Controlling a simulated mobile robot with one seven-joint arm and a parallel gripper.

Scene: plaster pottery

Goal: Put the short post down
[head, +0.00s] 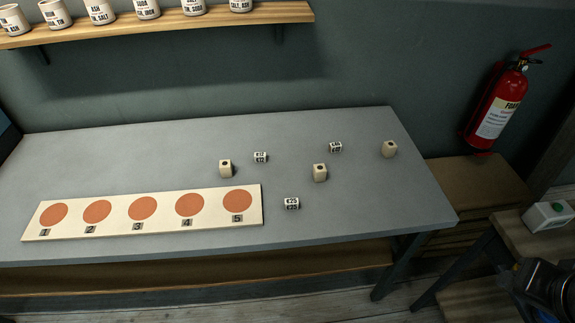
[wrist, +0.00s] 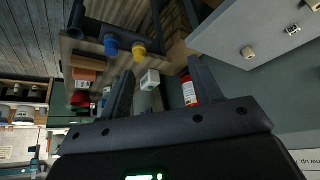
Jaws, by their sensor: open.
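Three cream posts with dark holes on top stand on the grey table (head: 150,160) in the head view: a left one (head: 225,169), a middle one (head: 319,173) and a right one (head: 389,150). I cannot tell which is the short post. One cream post (wrist: 248,52) also shows in the wrist view, with another (wrist: 313,4) at the corner. My gripper (wrist: 160,66) is open in the wrist view, with nothing between its fingers. It is away from the posts, beyond the table's right end. A dark part of my arm shows at the head view's lower right.
Small black-and-white printed blocks (head: 260,157), (head: 335,147), (head: 292,203) lie among the posts. A cream board with numbered orange discs (head: 118,225) lies at the front left. A shelf of labelled pots (head: 160,21) is above. A fire extinguisher (head: 497,105) hangs right.

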